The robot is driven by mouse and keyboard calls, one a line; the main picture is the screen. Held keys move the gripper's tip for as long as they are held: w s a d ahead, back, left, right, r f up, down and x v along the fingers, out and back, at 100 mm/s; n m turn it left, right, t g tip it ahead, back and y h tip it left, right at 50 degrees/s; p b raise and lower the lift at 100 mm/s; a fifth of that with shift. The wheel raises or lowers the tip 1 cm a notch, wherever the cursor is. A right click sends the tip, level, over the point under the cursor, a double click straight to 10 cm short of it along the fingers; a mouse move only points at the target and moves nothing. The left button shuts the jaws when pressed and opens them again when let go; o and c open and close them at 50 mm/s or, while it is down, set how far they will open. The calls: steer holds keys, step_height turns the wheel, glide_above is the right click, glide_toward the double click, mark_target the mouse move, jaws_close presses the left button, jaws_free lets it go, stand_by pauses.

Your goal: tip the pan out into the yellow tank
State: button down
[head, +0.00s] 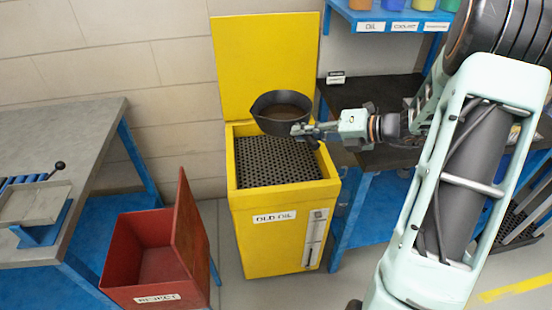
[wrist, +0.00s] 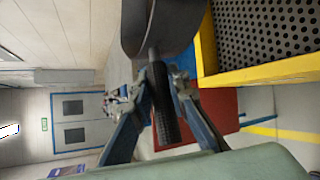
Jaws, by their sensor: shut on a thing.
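The black pan (head: 283,112) is held above the back part of the yellow tank (head: 282,230), and brown liquid shows inside it. The pan looks about level. The tank is labelled OLD OIL; its yellow lid (head: 265,60) stands open at the back and a black perforated grate (head: 275,162) covers its top. My gripper (head: 305,130) is shut on the pan's handle at the pan's right side. In the wrist view the dark handle (wrist: 160,100) lies between my two fingers (wrist: 157,95), with the pan's underside or wall (wrist: 160,30) beyond it.
A red REJECT bin (head: 150,258) with its lid up stands left of the tank. A grey-topped bench (head: 85,135) is at the far left. A blue bench with a dark top (head: 375,95) and a shelf of containers (head: 390,14) is at the right.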

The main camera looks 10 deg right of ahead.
steer(key=shift+n+g+y, duration=0.5)
steer(key=shift+n+g, duration=0.3)
steer(key=shift+w+d+f+p, duration=0.3)
steer(key=shift+w+d+f, duration=0.4)
steer(key=shift+w+d, duration=2.05)
steer(key=shift+w+d+f+p, duration=0.35)
steer(key=shift+w+d+f, duration=0.85)
steer(key=shift+d, duration=2.5)
steer(key=shift+w+d+f+p, duration=0.3)
steer(key=shift+w+d, duration=2.3)
steer(key=shift+d, duration=0.65)
steer(key=shift+r, duration=0.1)
